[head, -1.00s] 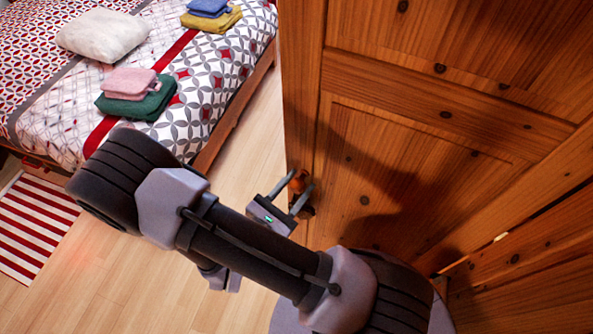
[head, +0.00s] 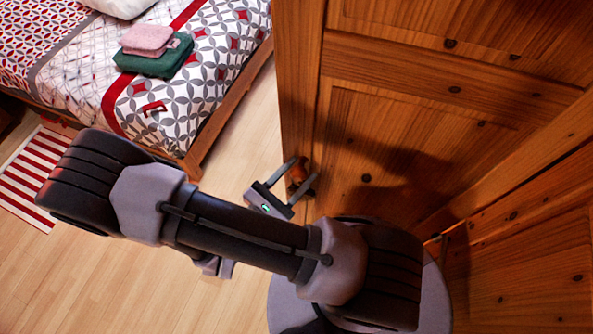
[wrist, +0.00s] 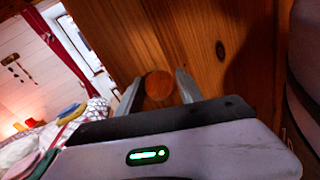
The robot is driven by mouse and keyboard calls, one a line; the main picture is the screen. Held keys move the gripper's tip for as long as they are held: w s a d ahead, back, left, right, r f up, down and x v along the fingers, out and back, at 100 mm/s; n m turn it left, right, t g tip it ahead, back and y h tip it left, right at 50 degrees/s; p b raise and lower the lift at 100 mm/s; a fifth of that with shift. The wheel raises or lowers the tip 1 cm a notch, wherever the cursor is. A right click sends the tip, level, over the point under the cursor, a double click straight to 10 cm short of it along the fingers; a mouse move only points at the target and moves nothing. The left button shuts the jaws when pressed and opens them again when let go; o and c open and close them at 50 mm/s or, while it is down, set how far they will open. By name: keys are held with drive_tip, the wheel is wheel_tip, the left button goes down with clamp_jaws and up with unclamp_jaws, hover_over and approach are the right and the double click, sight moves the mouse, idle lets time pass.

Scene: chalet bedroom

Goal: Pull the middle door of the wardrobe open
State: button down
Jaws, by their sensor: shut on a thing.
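The wardrobe door (head: 400,140) is brown knotty pine with inset panels and fills the upper right of the head view. It stands out at an angle from the wooden wardrobe panel (head: 540,270) at lower right, so it looks swung open. Its round wooden knob (head: 298,173) is near its left edge. My gripper (head: 303,169) is shut on the knob, one finger on each side. In the wrist view the knob (wrist: 158,86) sits between the two fingers of my gripper (wrist: 158,80). My arm and the shadow hide the door's lower part.
A bed (head: 215,65) with a patterned cover stands at upper left, with folded pink and green towels (head: 152,50) on it. A red and white striped rug (head: 35,175) lies at far left. Pale wooden floor (head: 130,285) is clear between bed and door.

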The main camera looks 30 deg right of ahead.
drive_tip(key=c, duration=0.9)
unclamp_jaws()
drive_tip(key=shift+s+d, duration=0.1)
drive_tip(key=shift+d, duration=0.05)
drive_tip(key=shift+a, duration=0.4)
drive_tip(key=p+v, duration=0.2)
drive_tip(key=v, duration=1.4)
drive_tip(key=shift+s+a, duration=0.2)
drive_tip(key=shift+a, duration=0.15)
